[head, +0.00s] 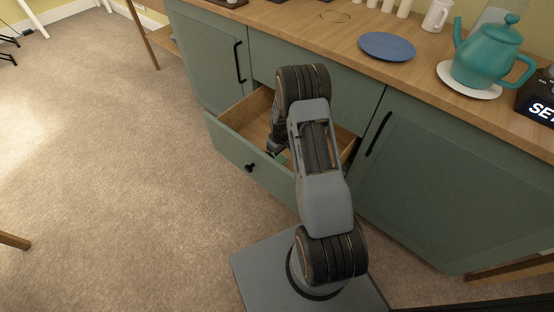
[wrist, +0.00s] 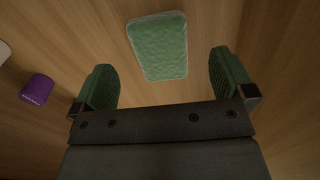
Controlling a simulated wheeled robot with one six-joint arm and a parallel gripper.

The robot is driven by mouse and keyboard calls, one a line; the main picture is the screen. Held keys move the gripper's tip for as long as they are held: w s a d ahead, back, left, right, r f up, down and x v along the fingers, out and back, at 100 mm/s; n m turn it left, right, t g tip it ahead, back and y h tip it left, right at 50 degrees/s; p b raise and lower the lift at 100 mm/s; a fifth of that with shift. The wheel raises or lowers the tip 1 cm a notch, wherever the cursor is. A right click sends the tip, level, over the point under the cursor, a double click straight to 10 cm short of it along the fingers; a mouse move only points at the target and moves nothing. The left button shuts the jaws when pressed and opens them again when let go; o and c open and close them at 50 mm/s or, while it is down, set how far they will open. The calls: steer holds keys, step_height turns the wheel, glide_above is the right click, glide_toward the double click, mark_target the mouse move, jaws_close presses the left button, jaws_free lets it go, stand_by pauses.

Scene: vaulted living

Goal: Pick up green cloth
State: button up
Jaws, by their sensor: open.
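The green cloth (wrist: 159,47) is a flat, textured rectangle with a pale edge, lying on the wooden drawer floor in the wrist view. My gripper (wrist: 162,78) is open, with its two green-padded fingers apart to the left and right. The cloth lies between and beyond the fingertips and does not visibly touch them. In the head view my arm reaches down into the open drawer (head: 226,140), and a small bit of green shows beside it. My arm hides most of the cloth and the gripper there.
A purple object (wrist: 38,89) and part of a white one (wrist: 3,52) lie left of the cloth. The drawer walls surround the gripper. On the counter (head: 330,42) above are a blue plate (head: 387,46), a teal teapot (head: 486,57) and a white mug (head: 437,16).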

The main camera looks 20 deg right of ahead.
mark_target(280, 159)
step_height(280, 159, down, 5)
steer(key=shift+w+f+b, duration=0.1)
steer(key=shift+b, duration=1)
steer(key=c, duration=1)
step_height(280, 159, up, 10)
steer(key=p, duration=0.3)
steer(key=shift+p, duration=0.3)
